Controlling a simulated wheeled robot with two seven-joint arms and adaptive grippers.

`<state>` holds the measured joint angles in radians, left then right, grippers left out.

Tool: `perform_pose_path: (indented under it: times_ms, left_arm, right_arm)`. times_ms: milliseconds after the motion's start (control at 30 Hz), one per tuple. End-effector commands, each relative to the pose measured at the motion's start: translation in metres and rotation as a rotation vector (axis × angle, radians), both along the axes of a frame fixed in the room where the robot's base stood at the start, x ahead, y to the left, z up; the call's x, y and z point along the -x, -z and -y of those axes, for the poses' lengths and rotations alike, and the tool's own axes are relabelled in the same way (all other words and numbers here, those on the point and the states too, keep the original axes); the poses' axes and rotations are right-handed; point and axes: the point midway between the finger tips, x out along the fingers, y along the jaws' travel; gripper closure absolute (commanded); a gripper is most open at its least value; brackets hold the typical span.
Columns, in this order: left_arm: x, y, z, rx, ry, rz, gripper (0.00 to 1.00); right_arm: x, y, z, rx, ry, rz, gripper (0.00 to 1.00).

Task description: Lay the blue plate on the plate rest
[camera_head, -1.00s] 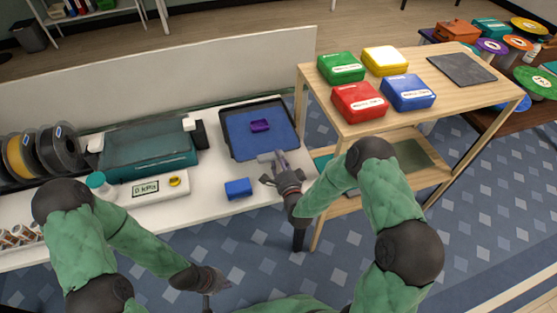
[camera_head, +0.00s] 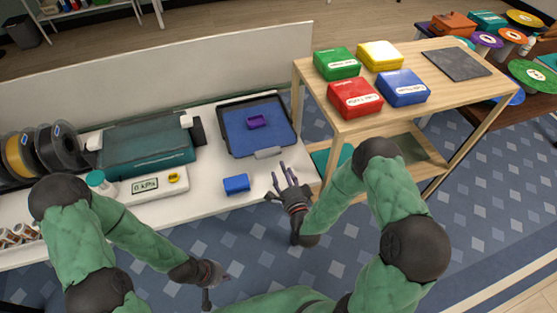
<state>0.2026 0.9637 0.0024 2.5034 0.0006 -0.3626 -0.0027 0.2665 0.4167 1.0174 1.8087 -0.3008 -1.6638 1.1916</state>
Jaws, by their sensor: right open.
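The blue plate (camera_head: 240,138) lies flat inside a dark-rimmed tray on the white bench, with a small purple block (camera_head: 258,122) on it. A light grey handle (camera_head: 268,153) shows at its front edge. A dark grey square slab (camera_head: 457,65) lies on top of the wooden shelf and may be the plate rest; I cannot tell for sure. My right gripper (camera_head: 287,178) is open and empty, its fingers spread just in front of the handle, apart from it. My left gripper (camera_head: 218,278) is low in front of the bench, away from the plate; its jaws are unclear.
Green (camera_head: 337,63), yellow (camera_head: 380,56), red (camera_head: 355,98) and blue (camera_head: 403,88) boxes stand on the wooden shelf left of the slab. A small blue block (camera_head: 236,184) sits on the bench. A teal machine (camera_head: 148,160) and spools (camera_head: 58,148) stand left.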

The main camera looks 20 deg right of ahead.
Motion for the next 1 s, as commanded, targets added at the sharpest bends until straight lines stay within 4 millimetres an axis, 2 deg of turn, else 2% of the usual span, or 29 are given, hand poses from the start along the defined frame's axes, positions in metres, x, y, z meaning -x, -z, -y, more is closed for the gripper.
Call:
perform_pose_path:
  times_ms: [100,300,1000]
  left_arm:
    - [0.000,-0.004,0.000,0.000,0.000,0.000,1.00]
    - [0.000,-0.005,0.000,0.000,0.000,0.000,1.00]
    - [0.000,-0.005,0.000,0.000,0.000,0.000,1.00]
  right_arm:
    - [0.019,0.000,0.001,0.000,0.001,-0.002,0.47]
    - [0.035,0.000,0.001,0.000,0.001,0.001,0.47]
    - [0.038,0.000,0.001,0.000,-0.001,0.000,0.47]
